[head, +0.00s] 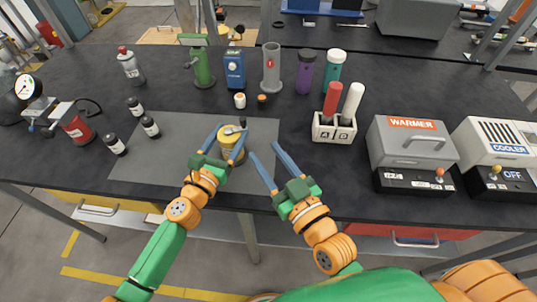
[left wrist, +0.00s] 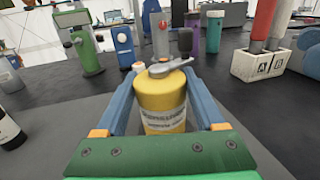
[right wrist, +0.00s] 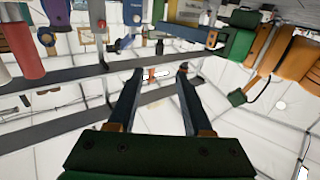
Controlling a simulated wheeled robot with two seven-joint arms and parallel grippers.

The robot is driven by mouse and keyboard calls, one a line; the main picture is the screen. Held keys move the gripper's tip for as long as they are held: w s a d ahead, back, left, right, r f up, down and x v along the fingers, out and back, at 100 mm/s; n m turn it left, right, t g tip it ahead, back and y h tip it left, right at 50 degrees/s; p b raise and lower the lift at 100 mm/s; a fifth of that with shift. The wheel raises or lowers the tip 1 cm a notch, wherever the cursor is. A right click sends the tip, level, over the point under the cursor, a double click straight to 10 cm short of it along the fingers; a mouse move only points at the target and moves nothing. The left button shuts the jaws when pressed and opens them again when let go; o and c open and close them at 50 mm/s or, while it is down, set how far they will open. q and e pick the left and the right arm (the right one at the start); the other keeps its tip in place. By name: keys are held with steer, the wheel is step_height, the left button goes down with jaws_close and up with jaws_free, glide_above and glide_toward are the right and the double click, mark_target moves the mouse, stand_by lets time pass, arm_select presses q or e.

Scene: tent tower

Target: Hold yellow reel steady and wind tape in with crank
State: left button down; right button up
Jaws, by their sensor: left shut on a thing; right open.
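The yellow reel (head: 232,153) stands upright on the grey mat, with a pale printed label band. In the left wrist view, the reel (left wrist: 162,108) has a grey crank arm (left wrist: 171,65) on top with a dark upright knob (left wrist: 185,42). My left gripper (head: 229,139) is shut on the reel, its blue fingers on either side of the body. My right gripper (head: 264,149) is open and empty, just right of the reel and apart from it. It also shows empty in the right wrist view (right wrist: 161,73). I cannot make out any tape.
Several small dark bottles (head: 150,126) stand left of the reel. Behind it are small orange-capped pieces (head: 240,101) and a blue device (head: 234,69). A white A/B holder (head: 334,129) with red and white tubes stands right, before the warmer (head: 412,145).

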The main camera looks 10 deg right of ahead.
mark_target(240, 119)
steer(key=w+f+n+g+y, duration=0.1)
steer(key=w+d+f+n+g+y, duration=0.1)
steer(key=w+f, duration=0.1)
steer(key=w+d+f+n+g, duration=0.1)
steer(key=shift+w+d+f+g+y, duration=0.1)
steer(key=shift+w+f+g+y, duration=0.2)
steer(key=shift+w+y, duration=0.1)
step_height(240, 119, up, 4)
steer(key=w+r+n+g+y, duration=0.1)
steer(key=n+g+y, duration=0.15)
steer(key=y, duration=0.25)
steer(key=shift+n+t, duration=0.25)
steer(key=shift+t, duration=0.2)
steer(key=x, duration=1.1)
steer(key=shift+w+f, duration=0.2)
steer(key=shift+w, duration=0.1)
jaws_close()
